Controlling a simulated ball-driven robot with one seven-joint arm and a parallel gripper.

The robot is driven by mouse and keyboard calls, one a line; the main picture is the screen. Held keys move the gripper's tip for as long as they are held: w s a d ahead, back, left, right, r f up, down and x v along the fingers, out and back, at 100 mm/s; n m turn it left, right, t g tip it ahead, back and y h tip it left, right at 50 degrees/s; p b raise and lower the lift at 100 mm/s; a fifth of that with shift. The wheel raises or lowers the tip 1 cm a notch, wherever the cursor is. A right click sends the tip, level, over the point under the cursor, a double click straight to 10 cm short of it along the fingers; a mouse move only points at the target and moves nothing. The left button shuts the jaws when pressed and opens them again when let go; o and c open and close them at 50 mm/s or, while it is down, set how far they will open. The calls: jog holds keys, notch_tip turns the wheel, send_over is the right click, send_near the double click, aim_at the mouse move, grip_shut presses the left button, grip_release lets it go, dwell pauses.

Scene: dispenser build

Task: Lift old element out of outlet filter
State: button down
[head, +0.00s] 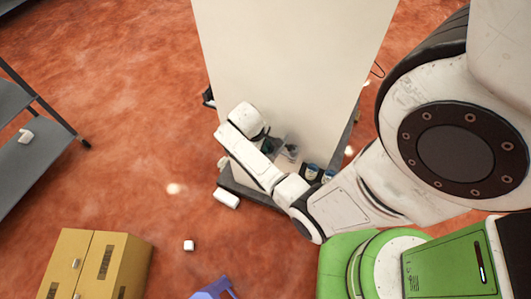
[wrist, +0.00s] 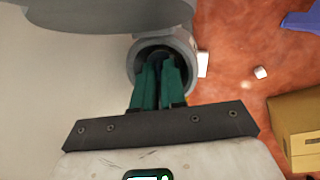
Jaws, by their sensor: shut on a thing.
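In the wrist view my gripper (wrist: 158,75) has its green fingers reaching into the round grey opening of a cup-shaped housing, which looks like the outlet filter (wrist: 137,60). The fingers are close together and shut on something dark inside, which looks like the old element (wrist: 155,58). The housing rim and the fingers hide most of it. In the head view my white arm reaches down to the base of a tall cream panel, and my gripper is mostly hidden there behind my wrist.
A cream dispenser panel (head: 290,60) stands over a dark base with small blue-white containers (head: 312,171). A white piece (head: 188,245) is on the floor. A grey shelf cart (head: 30,150) stands left.

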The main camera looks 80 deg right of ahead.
jog(key=shift+s+a+f, duration=0.2)
jog(key=shift+s+a, duration=0.05)
jog(key=shift+w+d+r+p, duration=0.1)
jog(key=shift+r+p, duration=1.25)
jog(key=shift+w+d+r+p, duration=0.1)
jog(key=shift+r+p, duration=1.2)
jog(key=shift+p, duration=0.05)
notch_tip(320, 180, up, 4)
jog(key=p, duration=0.4)
jog(key=shift+r, duration=0.2)
